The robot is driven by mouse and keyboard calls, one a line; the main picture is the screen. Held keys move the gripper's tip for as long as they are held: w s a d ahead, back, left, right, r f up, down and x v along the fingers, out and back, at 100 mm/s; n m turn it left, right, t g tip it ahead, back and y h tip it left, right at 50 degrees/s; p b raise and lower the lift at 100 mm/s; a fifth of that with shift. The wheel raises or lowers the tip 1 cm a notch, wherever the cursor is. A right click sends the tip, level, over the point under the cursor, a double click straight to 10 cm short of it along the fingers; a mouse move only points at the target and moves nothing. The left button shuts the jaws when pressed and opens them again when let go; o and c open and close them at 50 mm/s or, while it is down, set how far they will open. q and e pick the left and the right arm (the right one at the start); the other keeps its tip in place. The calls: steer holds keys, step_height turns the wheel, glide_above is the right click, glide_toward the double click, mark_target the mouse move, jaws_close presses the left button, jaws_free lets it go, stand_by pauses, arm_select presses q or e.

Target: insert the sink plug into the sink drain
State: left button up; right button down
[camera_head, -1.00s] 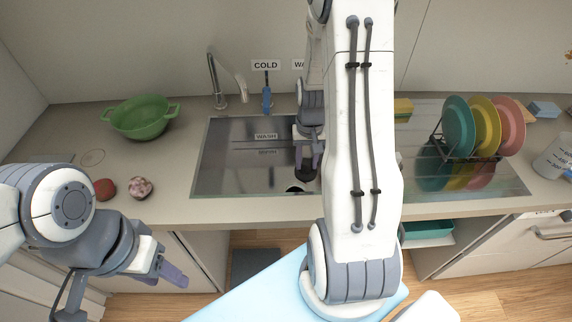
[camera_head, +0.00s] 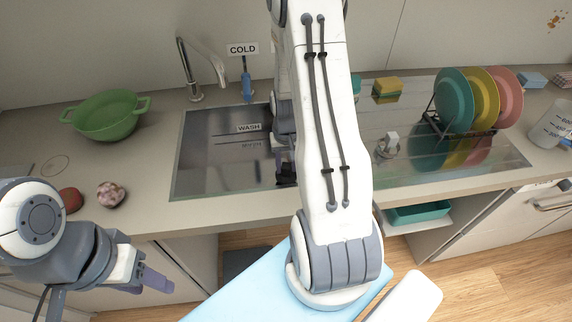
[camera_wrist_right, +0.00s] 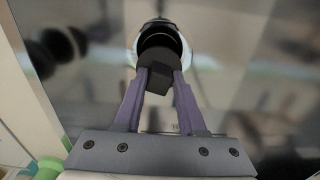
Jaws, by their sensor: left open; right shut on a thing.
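My right gripper (camera_wrist_right: 160,76) is shut on the black handle of the dark sink plug (camera_wrist_right: 160,50) in the right wrist view. Part of the bright rim of the sink drain (camera_wrist_right: 187,57) shows around and behind the plug; I cannot tell whether the plug touches it or is inside. In the head view my right gripper (camera_head: 286,172) is low in the sink (camera_head: 215,165), partly hidden by my right arm, and the plug and drain cannot be made out. My left gripper (camera_head: 158,283) is open and empty in front of the counter.
A tap (camera_head: 190,70) and a blue lever (camera_head: 247,88) stand behind the sink. A green colander (camera_head: 108,117), a red ball (camera_head: 70,199) and a speckled ball (camera_head: 111,194) are at left. A plate rack (camera_head: 460,125) and a sponge (camera_head: 387,88) are at right.

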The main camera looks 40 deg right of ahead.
mark_target(286, 176)
steer(key=shift+s+a+r+m+p, duration=0.1)
steer(key=shift+m+p, duration=0.05)
steer(key=shift+m, duration=0.45)
steer(key=shift+a+m+p, duration=0.1)
steer(key=shift+m+p, duration=0.05)
steer(key=shift+m, duration=0.45)
step_height(286, 176, down, 4)
steer(key=b, duration=0.3)
steer(key=shift+f, duration=0.25)
steer(key=shift+f+b, duration=0.8)
steer(key=shift+f, duration=0.55)
